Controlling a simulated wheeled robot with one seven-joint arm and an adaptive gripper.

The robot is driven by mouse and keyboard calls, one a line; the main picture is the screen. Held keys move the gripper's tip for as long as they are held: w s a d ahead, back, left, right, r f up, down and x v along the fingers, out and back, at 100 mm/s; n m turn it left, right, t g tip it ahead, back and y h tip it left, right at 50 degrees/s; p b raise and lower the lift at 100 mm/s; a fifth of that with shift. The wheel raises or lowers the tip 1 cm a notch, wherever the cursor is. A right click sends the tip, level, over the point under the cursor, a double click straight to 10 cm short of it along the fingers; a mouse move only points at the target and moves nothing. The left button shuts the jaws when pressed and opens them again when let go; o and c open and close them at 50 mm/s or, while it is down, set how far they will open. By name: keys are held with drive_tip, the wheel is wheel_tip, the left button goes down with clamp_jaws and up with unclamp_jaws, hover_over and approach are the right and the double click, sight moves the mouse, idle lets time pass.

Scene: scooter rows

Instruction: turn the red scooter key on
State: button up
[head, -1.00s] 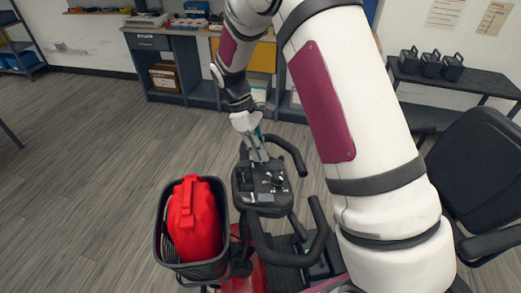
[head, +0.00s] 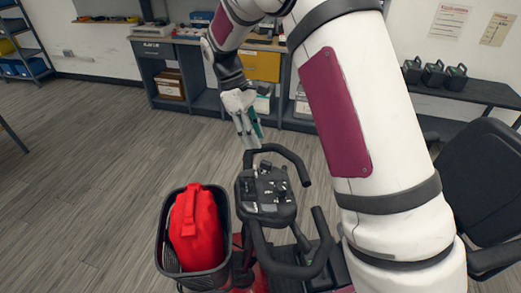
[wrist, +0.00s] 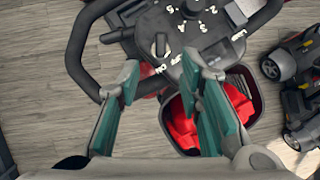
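The red scooter's dark control console (head: 265,197) sits at the bottom centre of the head view, on its handlebar column. In the wrist view the console (wrist: 205,40) fills the top middle. A small grey key-like knob (wrist: 160,45) stands upright on it, with white lettering close below. I cannot tell which mark it points to. My gripper (head: 250,140) hangs above the console's far edge, apart from it. In the wrist view my gripper (wrist: 164,75) has its two teal-padded fingers spread, with nothing between them.
A black basket (head: 226,235) holding a red bag (head: 198,228) is at the scooter's front. Black handlebar loops (head: 282,152) surround the console. A dark seat (head: 482,175) is at right. Workbenches line the back wall; the floor at left is clear.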

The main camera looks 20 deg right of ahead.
drive_tip(key=v, duration=0.3)
drive_tip(key=shift+w+a+r, duration=0.1)
drive_tip(key=shift+r, duration=0.15)
drive_tip(key=s+d+r+m+t+y, duration=0.25)
drive_tip(key=s+r+m+t, duration=0.2)
drive_tip(key=s+r, duration=0.9)
drive_tip(key=s+d+m+t, duration=0.1)
drive_tip(key=s+m+t, duration=0.3)
drive_tip(key=s, duration=1.2)
drive_tip(key=shift+d+f+m, duration=0.15)
drive_tip(key=shift+f+m, duration=0.15)
drive_tip(key=shift+m, duration=0.55)
